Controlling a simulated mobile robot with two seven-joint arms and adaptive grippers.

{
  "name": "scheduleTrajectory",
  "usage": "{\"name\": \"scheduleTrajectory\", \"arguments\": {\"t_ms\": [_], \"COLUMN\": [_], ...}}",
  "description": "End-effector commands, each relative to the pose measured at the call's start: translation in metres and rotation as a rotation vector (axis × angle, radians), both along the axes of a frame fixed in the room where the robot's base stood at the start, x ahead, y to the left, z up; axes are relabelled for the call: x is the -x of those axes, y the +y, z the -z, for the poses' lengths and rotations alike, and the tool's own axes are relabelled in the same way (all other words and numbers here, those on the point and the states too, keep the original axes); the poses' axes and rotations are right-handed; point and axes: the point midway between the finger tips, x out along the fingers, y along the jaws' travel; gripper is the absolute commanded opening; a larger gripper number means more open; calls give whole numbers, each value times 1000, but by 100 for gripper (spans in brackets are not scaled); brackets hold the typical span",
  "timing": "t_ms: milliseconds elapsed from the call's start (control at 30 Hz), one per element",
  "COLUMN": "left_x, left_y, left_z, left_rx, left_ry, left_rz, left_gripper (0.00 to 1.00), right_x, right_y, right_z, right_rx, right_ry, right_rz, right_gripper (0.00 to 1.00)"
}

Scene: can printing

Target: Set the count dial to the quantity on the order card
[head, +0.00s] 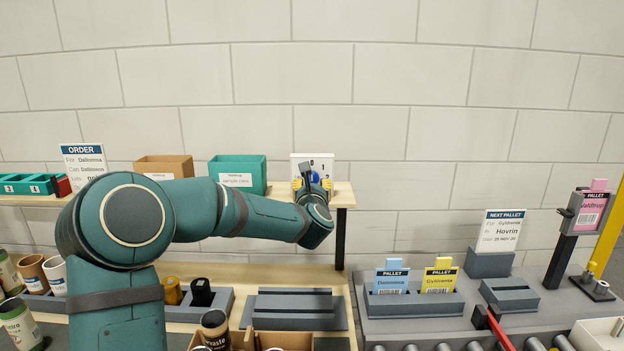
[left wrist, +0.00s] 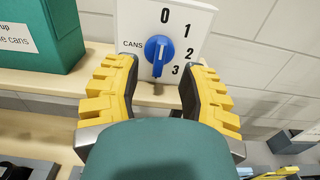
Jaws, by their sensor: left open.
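The count dial (left wrist: 159,50) is a blue knob on a white panel (left wrist: 205,15) marked CANS and 0, 1, 2, 3. Its narrow grip stands roughly upright in the left wrist view; I cannot tell which number it points to. My left gripper (left wrist: 159,88) is open, its yellow-backed fingers on either side of the knob and apart from it. In the head view my left gripper (head: 312,182) is in front of the dial panel (head: 299,160) and hides part of it. The order card (head: 83,158) stands at the left; its small print is hard to read and the quantity is not legible.
The dial panel stands at the right end of a wooden shelf (head: 343,192). A teal bin (head: 238,172) and a brown bin (head: 164,166) are left of it. Cans and grey trays fill the bench below. Pallet cards and a roller conveyor are at the right.

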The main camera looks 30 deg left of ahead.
Motion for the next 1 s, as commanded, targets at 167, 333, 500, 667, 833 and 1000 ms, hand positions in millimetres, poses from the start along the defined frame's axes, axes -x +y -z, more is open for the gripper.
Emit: {"name": "scheduleTrajectory", "arguments": {"t_ms": [167, 333, 500, 667, 833, 1000], "left_x": [-22, -32, -34, -34, -34, -34], "left_y": [14, 20, 21, 21, 21, 21], "left_z": [0, 0, 1, 1, 1, 0], "left_rx": [1, 0, -1, -2, -2, -2], "left_ry": [1, 1, 2, 1, 1, 1], "left_rz": [-1, -1, 0, 0, 0, -1], "left_gripper": [41, 41, 41, 44, 0, 0], "right_x": [-2, -2, -3, -2, -2, -2], "right_y": [0, 0, 0, 0, 0, 0], "right_z": [-6, -7, -7, -7, -7, -7], "right_rx": [0, 2, 2, 2, 2, 2], "right_ry": [-4, -6, -6, -6, -6, -6], "right_rz": [3, 4, 4, 4, 4, 4], "right_gripper": [47, 47, 47, 47, 47, 47]}}
